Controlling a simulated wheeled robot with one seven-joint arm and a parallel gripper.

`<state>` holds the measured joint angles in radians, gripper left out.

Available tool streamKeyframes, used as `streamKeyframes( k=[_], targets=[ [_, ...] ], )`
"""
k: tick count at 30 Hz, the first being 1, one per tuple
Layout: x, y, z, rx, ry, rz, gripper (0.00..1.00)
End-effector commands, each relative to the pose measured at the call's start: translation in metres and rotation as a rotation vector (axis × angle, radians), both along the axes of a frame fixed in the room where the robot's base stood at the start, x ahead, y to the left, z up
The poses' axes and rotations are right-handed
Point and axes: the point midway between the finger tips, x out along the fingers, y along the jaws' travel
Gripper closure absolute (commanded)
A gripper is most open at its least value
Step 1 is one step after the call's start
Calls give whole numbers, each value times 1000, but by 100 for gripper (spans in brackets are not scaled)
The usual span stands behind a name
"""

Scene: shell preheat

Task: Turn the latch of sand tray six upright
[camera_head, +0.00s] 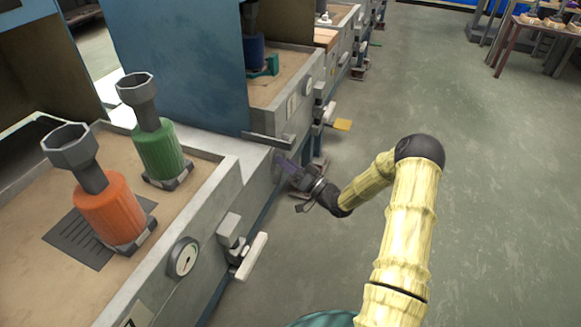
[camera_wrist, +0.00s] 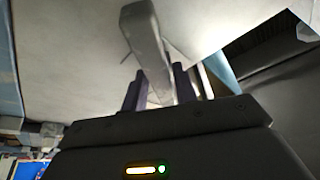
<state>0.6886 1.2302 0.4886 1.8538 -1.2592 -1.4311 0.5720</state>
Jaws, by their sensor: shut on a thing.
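My gripper (camera_head: 284,166) reaches the front side of the tray row, by the gap between the near sand tray (camera_head: 228,178) and the farther one (camera_head: 318,70). In the wrist view my gripper (camera_wrist: 158,88) has its two dark fingers on either side of a grey latch bar (camera_wrist: 147,38) and is shut on it. The bar extends beyond the fingertips, towards the top of that view. In the head view the gripped part is mostly hidden by the gripper, so its exact tilt cannot be told. I cannot read a number six on any tray.
An orange bottle-like object (camera_head: 105,207) and a green one (camera_head: 160,150) stand on the near tray's sand. A pale latch handle (camera_head: 250,255) juts from its front beside a round dial (camera_head: 184,257). The floor (camera_head: 480,180) at right is clear.

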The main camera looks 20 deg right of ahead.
Motion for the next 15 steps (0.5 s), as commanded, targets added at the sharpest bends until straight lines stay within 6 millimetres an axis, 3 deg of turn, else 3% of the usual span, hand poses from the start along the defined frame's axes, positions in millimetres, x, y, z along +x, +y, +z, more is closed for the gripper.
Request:
streamKeyframes(
  k=[15],
  targets=[
    [2, 8, -2, -262, -373, 15, 100]
  ],
)
